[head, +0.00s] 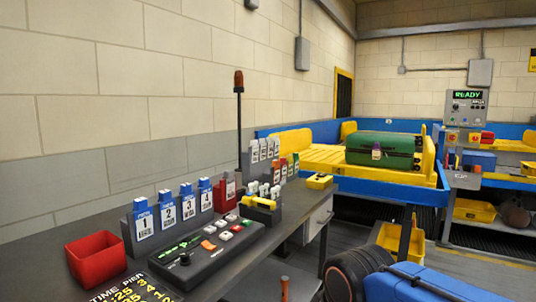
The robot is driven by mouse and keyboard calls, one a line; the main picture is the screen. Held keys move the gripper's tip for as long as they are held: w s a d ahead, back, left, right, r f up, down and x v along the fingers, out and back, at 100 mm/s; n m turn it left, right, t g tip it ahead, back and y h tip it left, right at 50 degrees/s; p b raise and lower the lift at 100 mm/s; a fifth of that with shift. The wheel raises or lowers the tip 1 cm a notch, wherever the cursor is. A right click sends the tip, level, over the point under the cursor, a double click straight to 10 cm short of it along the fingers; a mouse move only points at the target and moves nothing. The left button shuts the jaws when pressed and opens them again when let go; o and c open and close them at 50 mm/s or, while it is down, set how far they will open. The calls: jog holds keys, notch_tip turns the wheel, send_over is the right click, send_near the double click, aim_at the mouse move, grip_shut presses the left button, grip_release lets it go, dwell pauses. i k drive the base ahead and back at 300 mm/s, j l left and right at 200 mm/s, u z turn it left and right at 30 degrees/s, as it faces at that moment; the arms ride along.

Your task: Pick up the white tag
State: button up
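Several white tags (262,150) with dark print stand upright in a row at the back of the dark desk, near the wall. They are small in the head view, and I cannot tell them apart by their print. Coloured tags (283,169) in red, orange, yellow and green stand in a row just in front of them and hide their lower part. Larger white cards with blue tops, numbered from 1 (145,222), stand in dark holders nearer to me. My gripper is not in view.
The desk (58,262) also holds a red bin (96,257), a button console (205,250) and a yellow-black device (261,203). A lamp pole (239,125) rises beside the tags. A green suitcase (383,142) lies on a yellow tray (325,158). A blue case (425,288) is front right.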

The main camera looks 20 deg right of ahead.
aim_at(276, 138)
jog(key=i+l, duration=0.1)
jog(key=l, duration=0.65)
jog(key=i+l, duration=0.1)
jog(key=l, duration=0.65)
jog(key=i+l+u, duration=0.1)
jog(key=l, duration=0.65)
